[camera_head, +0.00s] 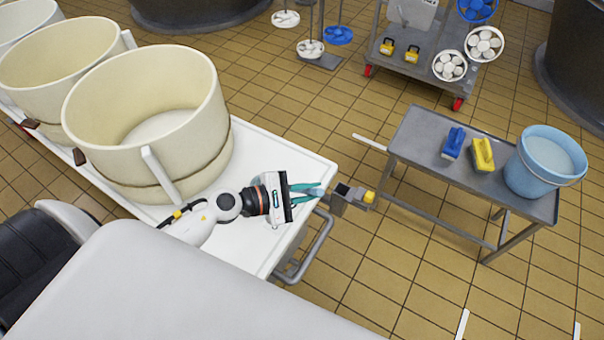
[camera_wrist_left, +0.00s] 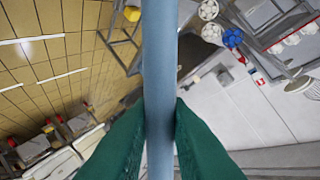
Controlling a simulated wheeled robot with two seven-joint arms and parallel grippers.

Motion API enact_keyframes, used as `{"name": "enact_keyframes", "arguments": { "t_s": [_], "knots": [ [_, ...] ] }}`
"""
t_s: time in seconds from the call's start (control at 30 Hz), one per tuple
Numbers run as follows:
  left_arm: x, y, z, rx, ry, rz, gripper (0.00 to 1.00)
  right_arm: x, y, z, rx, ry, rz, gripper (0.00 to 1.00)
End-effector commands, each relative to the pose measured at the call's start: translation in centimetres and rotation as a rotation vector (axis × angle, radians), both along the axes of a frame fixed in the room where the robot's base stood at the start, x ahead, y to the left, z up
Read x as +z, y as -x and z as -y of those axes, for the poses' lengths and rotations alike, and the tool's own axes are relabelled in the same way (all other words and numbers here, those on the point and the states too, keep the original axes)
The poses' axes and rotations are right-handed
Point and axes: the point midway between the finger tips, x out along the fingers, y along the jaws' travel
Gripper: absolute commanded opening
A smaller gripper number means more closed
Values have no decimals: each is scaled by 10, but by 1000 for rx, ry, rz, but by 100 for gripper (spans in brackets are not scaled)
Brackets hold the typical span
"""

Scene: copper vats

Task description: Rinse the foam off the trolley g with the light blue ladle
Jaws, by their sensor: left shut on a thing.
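My left gripper (camera_head: 316,192) has dark teal fingers and is over the right end of a white-topped trolley (camera_head: 262,154). It is shut on a light blue shaft, which I take for the ladle handle (camera_head: 314,191). In the left wrist view the ladle handle (camera_wrist_left: 158,70) runs upright between the fingers (camera_wrist_left: 160,125); its bowl does not show in either view. I cannot make out a trolley letter or clear foam on the white top. My right gripper is not in view.
Large cream tubs (camera_head: 150,120) fill the trolley's left part. A grey piece with a yellow end (camera_head: 368,197) is just right of my gripper. A metal table (camera_head: 420,130) holds a blue brush (camera_head: 453,142), a yellow brush (camera_head: 482,154) and a light blue bucket (camera_head: 535,180).

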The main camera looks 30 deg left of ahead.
Motion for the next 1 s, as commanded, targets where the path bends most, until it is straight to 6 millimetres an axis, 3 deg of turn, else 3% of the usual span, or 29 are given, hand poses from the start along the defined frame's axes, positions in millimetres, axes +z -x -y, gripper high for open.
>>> {"name": "enact_keyframes", "arguments": {
  "t_s": [0.57,1.0],
  "knots": [
    [-53,21,42,1,-262,129,0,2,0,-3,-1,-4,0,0],
    [-102,31,63,-1,-482,237,0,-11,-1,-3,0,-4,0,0]
  ]
}}
